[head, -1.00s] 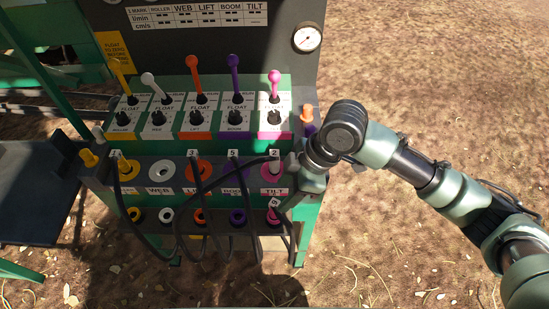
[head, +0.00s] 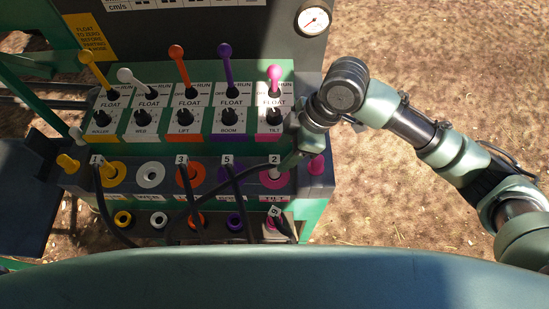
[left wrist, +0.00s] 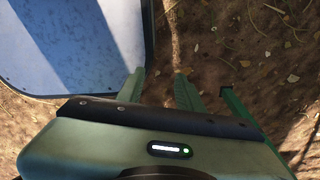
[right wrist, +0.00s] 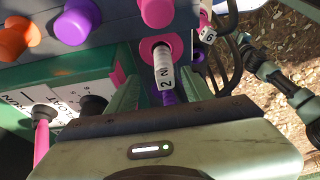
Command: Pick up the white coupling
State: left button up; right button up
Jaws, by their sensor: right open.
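A whitish coupling (head: 275,161) labelled 2 sits in the pink TILT socket (head: 280,178) of the upper row. In the right wrist view the coupling (right wrist: 163,70) stands between my right gripper's (right wrist: 164,92) two spread fingers. I cannot tell whether either finger touches it. In the head view the right gripper (head: 285,166) is at this coupling, its fingers partly hidden by the wrist. The white WEB sockets, upper (head: 150,174) and lower (head: 158,220), look empty. My left gripper (left wrist: 159,80) is open and empty, pointing toward the ground.
Hose couplings labelled 1 (head: 96,160), 3 (head: 181,160) and 5 (head: 227,161) sit in the upper row. Coupling 6 (right wrist: 208,36) is below, near black hoses. Coloured levers (head: 180,65) rise behind. A pink plug (head: 317,164) stands at right. Bare ground lies right.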

aim_at(274, 168)
jog(key=x, duration=0.2)
jog(key=p+x, duration=0.1)
jog(key=x, duration=0.4)
jog(key=shift+s+f+p, duration=0.3)
grip_shut()
